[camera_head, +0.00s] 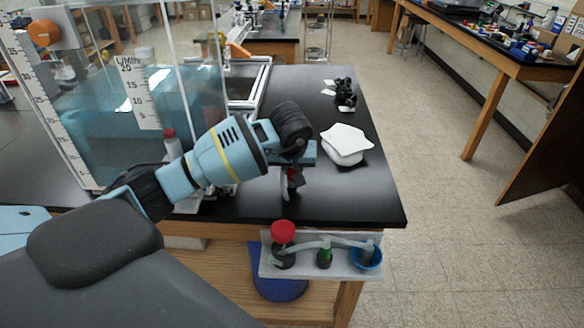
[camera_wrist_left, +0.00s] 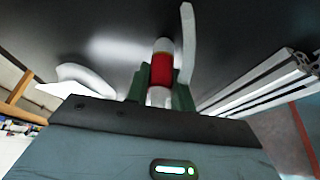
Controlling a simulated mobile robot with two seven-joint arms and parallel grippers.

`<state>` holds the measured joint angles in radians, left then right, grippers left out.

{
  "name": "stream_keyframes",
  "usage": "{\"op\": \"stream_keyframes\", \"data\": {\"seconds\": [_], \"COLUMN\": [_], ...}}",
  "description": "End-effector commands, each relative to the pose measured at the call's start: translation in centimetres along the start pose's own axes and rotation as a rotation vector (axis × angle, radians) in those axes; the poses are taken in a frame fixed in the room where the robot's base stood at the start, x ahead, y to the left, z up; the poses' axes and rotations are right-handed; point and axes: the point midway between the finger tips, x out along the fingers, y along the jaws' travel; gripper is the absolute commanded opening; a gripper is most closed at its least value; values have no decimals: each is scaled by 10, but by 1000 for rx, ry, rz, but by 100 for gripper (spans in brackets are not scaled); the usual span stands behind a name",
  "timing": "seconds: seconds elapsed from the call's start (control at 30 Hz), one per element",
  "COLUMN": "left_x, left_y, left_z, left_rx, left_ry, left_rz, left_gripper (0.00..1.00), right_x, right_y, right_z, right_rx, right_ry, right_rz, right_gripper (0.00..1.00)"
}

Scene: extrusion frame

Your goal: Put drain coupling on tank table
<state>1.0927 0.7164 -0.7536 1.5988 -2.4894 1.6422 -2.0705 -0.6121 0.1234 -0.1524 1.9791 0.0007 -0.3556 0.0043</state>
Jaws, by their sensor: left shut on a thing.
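My left gripper (camera_head: 291,176) reaches over the front right part of the black tank table (camera_head: 345,203) and points down. In the left wrist view it (camera_wrist_left: 160,92) is shut on a small red and white cylindrical piece, which looks like the drain coupling (camera_wrist_left: 161,70). The coupling's red part also shows in the head view (camera_head: 294,177), partly hidden by the gripper. It is close over the black top; I cannot tell whether it touches. The clear tank (camera_head: 95,110) with bluish water stands at the left of the table. My right gripper is not in view.
A red-capped bottle (camera_head: 171,146) stands by the tank. A shelf with bottles (camera_head: 320,262) hangs at the table's front. The front right tabletop is clear.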

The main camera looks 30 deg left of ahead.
Motion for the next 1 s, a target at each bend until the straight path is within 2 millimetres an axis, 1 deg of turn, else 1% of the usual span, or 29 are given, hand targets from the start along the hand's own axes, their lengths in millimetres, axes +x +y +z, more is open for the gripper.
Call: {"op": "stream_keyframes", "data": {"seconds": [0.13,0.17,0.3,0.57,0.67,0.77,0.87,1.0], "left_x": [4,4,3,3,-1,-11,-28,-57], "left_y": [0,0,0,0,0,0,0,0], "left_z": [2,2,1,1,0,-2,-2,-2], "left_rx": [0,0,0,0,-1,-1,1,0], "left_ry": [0,0,0,0,1,4,5,6], "left_rz": [-1,-1,0,0,1,1,2,2], "left_gripper": [1,26,44,45,45,45,45,45], "right_x": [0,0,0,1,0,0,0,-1], "right_y": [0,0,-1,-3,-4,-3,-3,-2], "right_z": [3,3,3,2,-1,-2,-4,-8], "right_rx": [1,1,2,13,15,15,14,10], "right_ry": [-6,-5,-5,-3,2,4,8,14], "right_rz": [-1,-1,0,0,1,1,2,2], "right_gripper": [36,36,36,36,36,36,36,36]}}
